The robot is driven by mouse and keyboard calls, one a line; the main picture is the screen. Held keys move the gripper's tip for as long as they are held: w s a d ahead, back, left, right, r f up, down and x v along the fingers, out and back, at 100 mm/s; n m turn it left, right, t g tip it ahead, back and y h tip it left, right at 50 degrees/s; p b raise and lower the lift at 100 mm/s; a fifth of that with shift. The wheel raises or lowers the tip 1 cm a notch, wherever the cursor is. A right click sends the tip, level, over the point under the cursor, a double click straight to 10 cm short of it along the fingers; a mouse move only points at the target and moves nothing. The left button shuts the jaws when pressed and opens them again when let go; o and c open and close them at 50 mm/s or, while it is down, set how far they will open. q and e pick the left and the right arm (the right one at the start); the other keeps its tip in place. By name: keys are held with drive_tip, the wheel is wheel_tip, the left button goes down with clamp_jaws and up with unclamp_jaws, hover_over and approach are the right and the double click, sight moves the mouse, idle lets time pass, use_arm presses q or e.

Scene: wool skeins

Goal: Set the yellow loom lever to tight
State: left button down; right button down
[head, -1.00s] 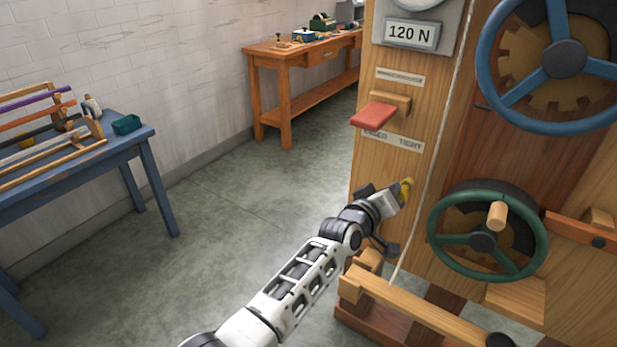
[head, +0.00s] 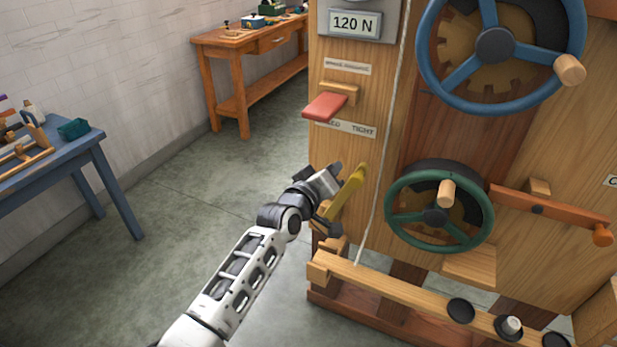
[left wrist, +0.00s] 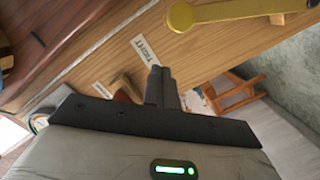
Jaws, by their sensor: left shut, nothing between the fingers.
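The yellow lever (head: 348,197) slants up and to the right on the loom's wooden front panel, with its rounded end at the top. In the left wrist view, the yellow lever (left wrist: 232,10) crosses the top right with its round end at the left. My left gripper (head: 335,171) is beside the lever, just left of it in the head view. Its fingers (left wrist: 161,84) are shut and empty, and they appear apart from the lever in the wrist view. A label (head: 347,128) on the panel above reads "TIGHT" at its right end; its left word is partly covered. My right gripper is out of view.
A red handle (head: 326,106) sticks out above the label, under a "120 N" display (head: 353,24). A white cord (head: 382,140) hangs right of the lever, beside a green handwheel (head: 439,214). Open floor (head: 210,180) lies left of the loom.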

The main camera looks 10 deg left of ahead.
use_arm(q)
drive_tip(key=v, duration=0.7)
drive_tip(key=shift+s+a+r, duration=0.2)
drive_tip(key=shift+a, duration=0.05)
drive_tip(key=s+a+f+m+g+y, duration=0.2)
drive_tip(key=s+a+f+m, duration=0.1)
drive_tip(key=s+f, duration=0.7)
drive_tip(key=s+a+f+m+g+y, duration=0.2)
drive_tip(key=s+a+f, duration=0.4)
drive_tip(key=s, duration=1.1)
wheel_tip(320, 180, down, 4)
drive_tip(key=shift+a+r+m+g, duration=0.2)
drive_tip(key=shift+m+g, duration=0.4)
drive_tip(key=shift+m, duration=0.4)
